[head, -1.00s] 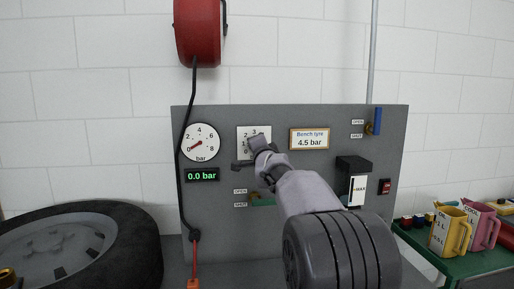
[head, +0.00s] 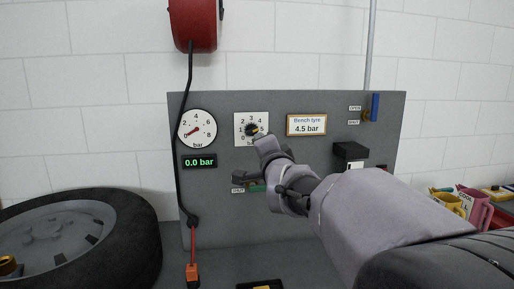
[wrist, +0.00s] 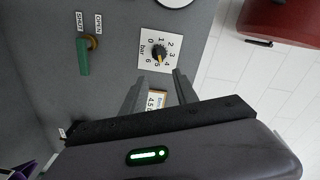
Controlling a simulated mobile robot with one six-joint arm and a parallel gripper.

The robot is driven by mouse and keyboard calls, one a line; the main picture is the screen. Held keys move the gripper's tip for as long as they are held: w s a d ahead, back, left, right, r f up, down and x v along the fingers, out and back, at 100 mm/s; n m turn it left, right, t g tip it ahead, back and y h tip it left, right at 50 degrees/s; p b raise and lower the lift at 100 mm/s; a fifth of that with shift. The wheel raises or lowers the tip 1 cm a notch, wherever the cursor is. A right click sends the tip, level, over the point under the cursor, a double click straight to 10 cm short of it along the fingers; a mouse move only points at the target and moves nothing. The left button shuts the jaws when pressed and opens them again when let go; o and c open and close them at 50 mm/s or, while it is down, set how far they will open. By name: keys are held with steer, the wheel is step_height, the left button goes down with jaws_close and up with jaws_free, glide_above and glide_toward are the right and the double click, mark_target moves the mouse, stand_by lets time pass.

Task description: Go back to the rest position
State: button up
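My gripper (head: 254,161) is in front of the grey panel (head: 225,215), just below the pressure dial (head: 251,130) in the head view. In the wrist view its two fingers (wrist: 159,92) stand apart with nothing between them. The dial's black knob (wrist: 158,52) is clear of the fingers, and its yellow pointer is around 4 to 5. The round gauge (head: 197,130) has its needle near 0, and the green display (head: 200,162) reads 0.0 bar. A sign (head: 307,125) reads Bench tyre 4.5 bar.
A tyre (head: 130,240) lies at the left. A red hose reel (head: 192,25) hangs above, its hose running down the panel. A green-handled valve (wrist: 83,58) and a blue-handled valve (head: 375,106) are on the panel. Yellow and pink jugs (head: 474,207) stand at the right.

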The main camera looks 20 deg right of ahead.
steer(key=shift+s+a, duration=0.15)
steer(key=shift+s, duration=0.35)
steer(key=s+a+f+n+g+y, duration=0.2)
steer(key=s+a+f+n+g, duration=0.2)
steer(key=s+a+f, duration=0.3)
steer(key=s+a+f+n+g+y, duration=0.2)
steer(key=s+a+f, duration=0.4)
steer(key=s, duration=0.9)
steer(key=s+a+f+n+g+y, duration=0.3)
steer(key=s+a+f+n+g, duration=0.2)
steer(key=s+f, duration=0.5)
steer(key=s+a+n, duration=0.1)
steer(key=a, duration=0.1)
steer(key=shift+s+a+f+g, duration=0.2)
steer(key=shift+a+f+g, duration=0.1)
steer(key=shift+a+f, duration=0.1)
